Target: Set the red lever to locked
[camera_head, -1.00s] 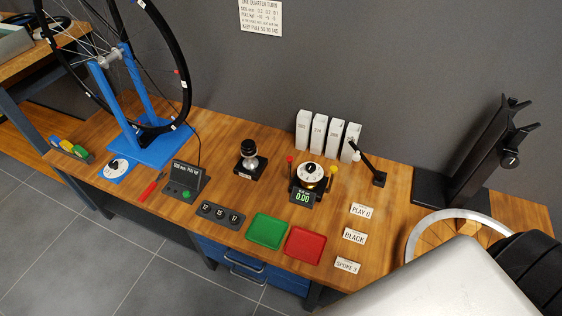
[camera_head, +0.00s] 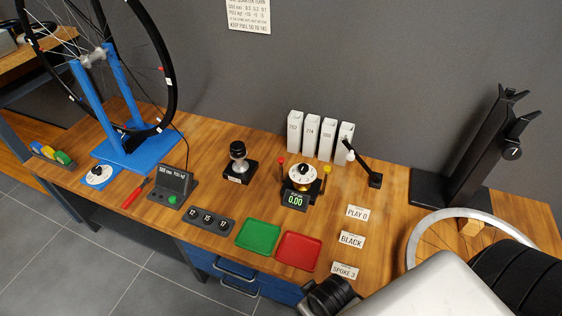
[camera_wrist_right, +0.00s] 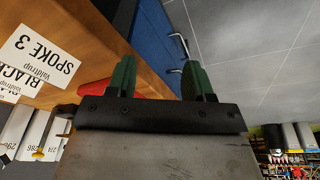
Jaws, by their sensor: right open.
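A small red-knobbed lever (camera_head: 281,161) stands on the left side of a device with a white dial (camera_head: 302,174) and a display reading 0.00 (camera_head: 295,200). A yellow-knobbed lever (camera_head: 327,170) stands on its right side. I cannot read any locked mark beside the red lever. My right gripper shows in the right wrist view (camera_wrist_right: 159,80), with its two green fingers apart and nothing between them. It is near the bench's front edge, well away from the lever. My left gripper is not in view.
A green tray (camera_head: 258,236) and a red tray (camera_head: 298,250) lie in front of the device. Labels such as SPOKE 3 (camera_head: 345,271) lie to the right. A black lamp-like arm (camera_head: 367,169) and white boxes (camera_head: 311,135) stand close behind. A blue wheel stand (camera_head: 130,150) is at left.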

